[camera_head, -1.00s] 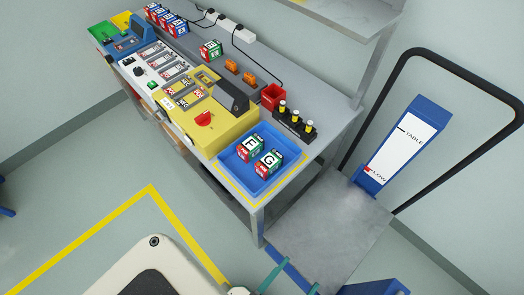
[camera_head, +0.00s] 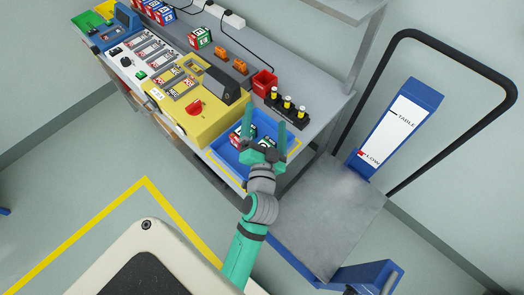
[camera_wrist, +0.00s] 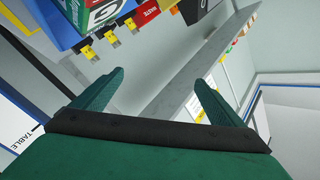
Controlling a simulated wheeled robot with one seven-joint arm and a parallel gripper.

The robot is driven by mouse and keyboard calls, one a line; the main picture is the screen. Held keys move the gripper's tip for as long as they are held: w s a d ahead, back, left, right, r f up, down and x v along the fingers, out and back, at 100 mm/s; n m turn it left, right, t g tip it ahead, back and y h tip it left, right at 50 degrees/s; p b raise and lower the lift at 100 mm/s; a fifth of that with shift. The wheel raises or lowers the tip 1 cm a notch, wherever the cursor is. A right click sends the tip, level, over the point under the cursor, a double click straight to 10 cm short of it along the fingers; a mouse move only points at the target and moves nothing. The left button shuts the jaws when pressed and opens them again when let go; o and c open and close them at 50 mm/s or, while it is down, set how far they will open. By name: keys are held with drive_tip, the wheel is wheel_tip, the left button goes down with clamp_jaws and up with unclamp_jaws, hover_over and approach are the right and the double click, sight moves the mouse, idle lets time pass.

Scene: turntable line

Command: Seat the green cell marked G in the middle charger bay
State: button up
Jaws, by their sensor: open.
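The green cell marked G (camera_wrist: 102,12) shows large at the top left of the wrist view, its white-framed letter in sight. In the head view it is mostly hidden behind my gripper (camera_head: 265,122), which reaches over the blue tray (camera_head: 221,152). My gripper is open, fingers spread, with nothing between them in the wrist view (camera_wrist: 150,98). A second cell (camera_head: 236,134), marked F in the earlier view, sits in the tray at the left of the gripper. A white unit with several slots (camera_head: 150,48) and a yellow unit with slots (camera_head: 215,112) stand farther up the bench.
A black rack with yellow-topped pieces (camera_head: 287,105) and a red bin (camera_head: 264,82) stand beyond the tray. Orange pieces (camera_head: 231,60) and another lettered cell (camera_head: 200,37) lie on the bench. A lift cart (camera_head: 330,225) stands at the right.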

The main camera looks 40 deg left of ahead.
drive_tip(key=a+r+n+g+y, duration=0.65)
drive_tip(key=a+r, duration=0.25)
drive_tip(key=a, duration=0.4)
drive_tip(key=s+a+r+n+g, duration=0.1)
drive_tip(key=s+a+n+g, duration=0.3)
drive_tip(key=a+n+g, duration=0.1)
drive_tip(key=n+g+h, duration=0.4)
drive_tip(key=n+h, duration=0.3)
drive_tip(key=h, duration=1)
approach(266, 141)
drive_tip(key=shift+s+a+t, duration=0.1)
drive_tip(key=shift+s+t, duration=0.15)
drive_tip(key=shift+s, duration=0.95)
drive_tip(key=shift+w+d+f, duration=0.1)
drive_tip(key=shift+d+f, duration=0.1)
drive_tip(key=shift+d, duration=0.1)
drive_tip(key=f, duration=0.4)
drive_tip(key=shift+s+a+f, duration=0.15)
drive_tip(key=shift+s+f, duration=0.05)
drive_tip(key=shift+s+d+f, duration=0.1)
drive_tip(key=shift+f, duration=1.4)
drive_tip(key=shift+s+d+f, duration=0.1)
drive_tip(key=shift+f, duration=1.4)
drive_tip(key=shift+w, duration=0.15)
drive_tip(key=c, duration=1.6)
